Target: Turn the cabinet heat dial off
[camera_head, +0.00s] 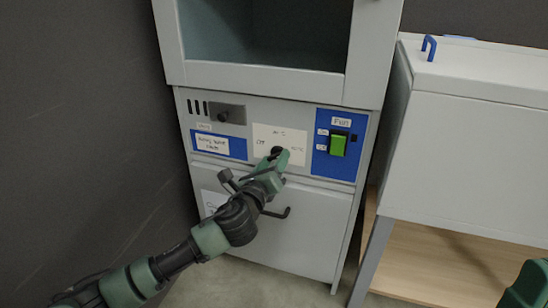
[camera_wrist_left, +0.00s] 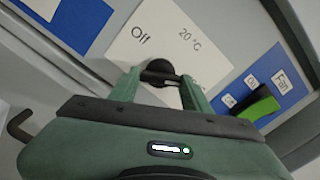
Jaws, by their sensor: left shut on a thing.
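The heat dial (camera_head: 277,150) is a black knob on a white label panel (camera_head: 264,138) on the grey cabinet's front. In the left wrist view the dial (camera_wrist_left: 154,68) sits below the printed words "Off" and "20 °C"; a further marking is partly hidden by a finger. My left gripper (camera_head: 280,157) is at the dial. In the left wrist view its green fingers (camera_wrist_left: 160,78) lie on either side of the dial's grip and are shut on it. The dial's exact setting is hard to tell.
A green fan switch (camera_head: 338,145) on a blue plate is right of the dial. A drawer handle (camera_head: 276,213) is below. A grey cabinet (camera_head: 480,130) with a blue handle (camera_head: 430,46) stands at right. A dark wall (camera_head: 80,120) is at left.

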